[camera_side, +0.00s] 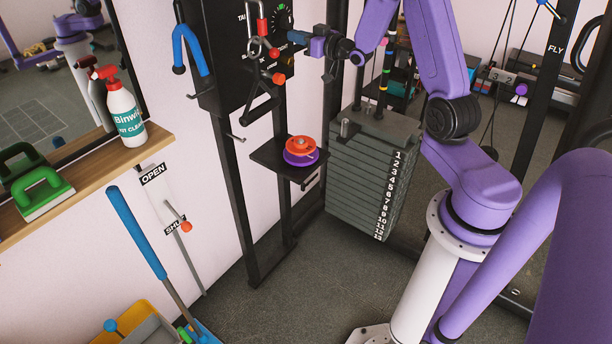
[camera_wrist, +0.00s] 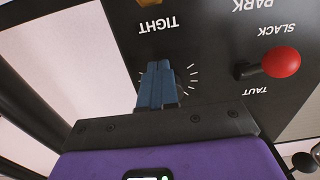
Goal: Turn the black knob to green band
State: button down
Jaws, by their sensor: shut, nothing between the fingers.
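The black knob's dial (camera_side: 281,16) is on the upright black panel in the side view, with pale tick marks around it and a small green patch near its top. My gripper (camera_side: 290,37) is at the panel just below and right of the dial, with its blue fingers together. In the wrist view my gripper (camera_wrist: 157,66) points at the panel and covers much of the dial. White tick marks (camera_wrist: 192,80) show to the right of the fingers, below the upside-down word TIGHT. The knob itself is mostly hidden there, and I cannot tell its pointer's angle.
A red-ball lever (camera_wrist: 281,62) stands beside the dial, between SLACK and TAUT. Below, a small black shelf (camera_side: 268,160) holds orange and purple discs. A numbered weight stack (camera_side: 362,175) stands to its right.

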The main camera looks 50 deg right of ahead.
jog(key=s, duration=0.6)
dwell(0.3)
jog(key=shift+w+a+r, duration=0.1)
jog(key=shift+w, duration=1.25)
jog(key=shift+w+r, duration=0.1)
jog(key=shift+w, duration=1.25)
jog(key=shift+w+a, duration=0.1)
jog(key=shift+w, duration=0.15)
